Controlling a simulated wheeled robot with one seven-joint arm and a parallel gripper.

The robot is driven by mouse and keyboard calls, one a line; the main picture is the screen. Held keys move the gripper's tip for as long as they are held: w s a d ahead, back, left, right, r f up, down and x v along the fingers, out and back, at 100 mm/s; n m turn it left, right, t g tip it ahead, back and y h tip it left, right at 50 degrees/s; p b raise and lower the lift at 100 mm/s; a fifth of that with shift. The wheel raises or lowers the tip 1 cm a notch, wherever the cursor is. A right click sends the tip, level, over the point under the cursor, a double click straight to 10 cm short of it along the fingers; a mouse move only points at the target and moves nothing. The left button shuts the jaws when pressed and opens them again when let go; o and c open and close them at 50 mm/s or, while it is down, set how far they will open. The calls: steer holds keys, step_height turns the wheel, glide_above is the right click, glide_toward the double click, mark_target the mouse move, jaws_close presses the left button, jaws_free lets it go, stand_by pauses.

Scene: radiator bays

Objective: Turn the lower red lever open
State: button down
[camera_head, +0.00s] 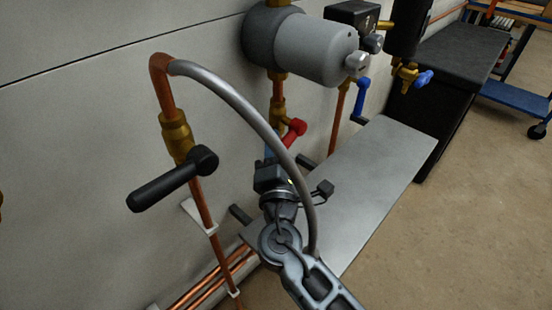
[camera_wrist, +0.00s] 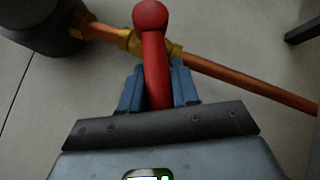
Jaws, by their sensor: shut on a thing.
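The red lever (camera_wrist: 154,55) sits on a brass valve (camera_wrist: 135,43) on a copper pipe. In the wrist view the lever's handle runs down between the blue fingers of my gripper (camera_wrist: 158,85), which are shut on it. In the head view the red lever (camera_head: 294,130) shows below the grey cylinder, with my gripper (camera_head: 270,155) just under it. My wrist hides part of the pipe and the lower end of the lever there. Only one red lever is visible.
A black lever (camera_head: 172,179) on a brass valve stands at left, near my arm. A grey cylinder (camera_head: 310,50) is above the red lever. A blue lever (camera_head: 361,97) is to the right. A flat grey shelf (camera_head: 375,165) lies right of my wrist. Open floor (camera_head: 460,210) is at right.

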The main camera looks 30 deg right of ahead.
steer(key=shift+d+f+n+t+b, duration=0.1)
steer(key=shift+f+n+t+b, duration=0.25)
steer(key=shift+b, duration=0.4)
steer(key=c, duration=0.9)
jaws_free()
steer(key=shift+r, duration=0.1)
steer(key=shift+b+v, duration=0.3)
steer(key=shift+v, duration=3.6)
steer(key=shift+c, duration=0.3)
